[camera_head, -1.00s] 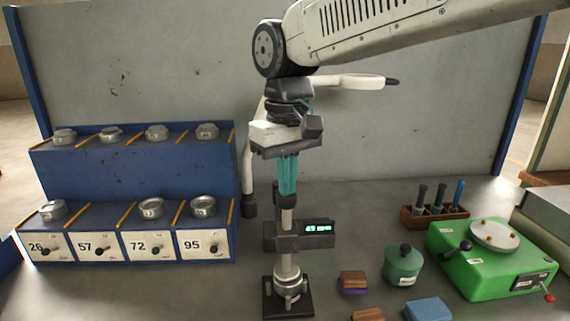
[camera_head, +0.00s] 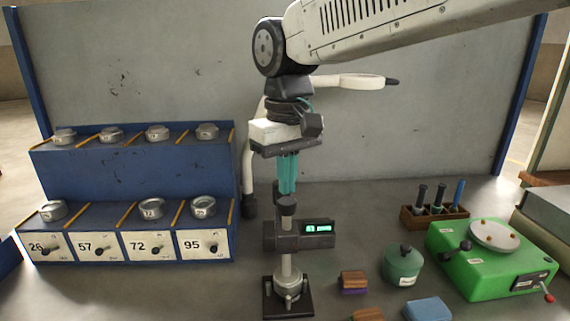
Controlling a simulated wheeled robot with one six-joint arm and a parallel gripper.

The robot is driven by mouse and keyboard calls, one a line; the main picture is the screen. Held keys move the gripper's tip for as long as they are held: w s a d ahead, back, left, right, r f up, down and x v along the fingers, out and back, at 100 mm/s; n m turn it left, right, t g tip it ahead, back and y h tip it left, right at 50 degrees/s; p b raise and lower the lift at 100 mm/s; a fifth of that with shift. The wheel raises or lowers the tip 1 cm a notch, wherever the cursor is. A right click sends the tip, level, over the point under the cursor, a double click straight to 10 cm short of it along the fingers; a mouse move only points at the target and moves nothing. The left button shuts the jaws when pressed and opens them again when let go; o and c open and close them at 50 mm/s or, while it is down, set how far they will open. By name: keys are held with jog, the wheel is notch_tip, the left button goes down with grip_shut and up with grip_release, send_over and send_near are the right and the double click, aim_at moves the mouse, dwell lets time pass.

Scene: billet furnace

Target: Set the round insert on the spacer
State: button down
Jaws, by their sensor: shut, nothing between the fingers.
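My gripper (camera_head: 288,192) points straight down with its teal fingers together and empty. Its tips are just above the dark knob (camera_head: 288,205) on top of a gauge stand; I cannot tell if they touch it. A round metal piece (camera_head: 287,288) sits on the stand's base, under the post. Other round metal pieces stand on the blue rack, including one above bin 72 (camera_head: 151,208) and one above bin 95 (camera_head: 203,207). I cannot tell which pieces are the round insert and the spacer.
The blue rack (camera_head: 130,170) stands at left. The gauge (camera_head: 300,235) has a lit display. At right are a green pot (camera_head: 403,267), a green machine (camera_head: 495,262), a wooden tool holder (camera_head: 433,216) and small blocks (camera_head: 353,281).

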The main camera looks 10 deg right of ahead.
jog(key=shift+r, duration=2.7)
jog(key=shift+w+f, duration=0.1)
jog(key=s+d+f+m, duration=0.2)
jog(key=s+d+f, duration=0.4)
jog(key=s+d, duration=0.4)
jog(key=s+d+f+m+t, duration=0.1)
jog(key=s+d+f+m, duration=0.2)
jog(key=s+d+f, duration=0.4)
jog(key=s+d, duration=0.2)
jog(key=d, duration=0.1)
jog(key=shift+s+d+f+m, duration=0.25)
jog(key=shift+s+d+m, duration=0.05)
jog(key=shift+s+d, duration=0.05)
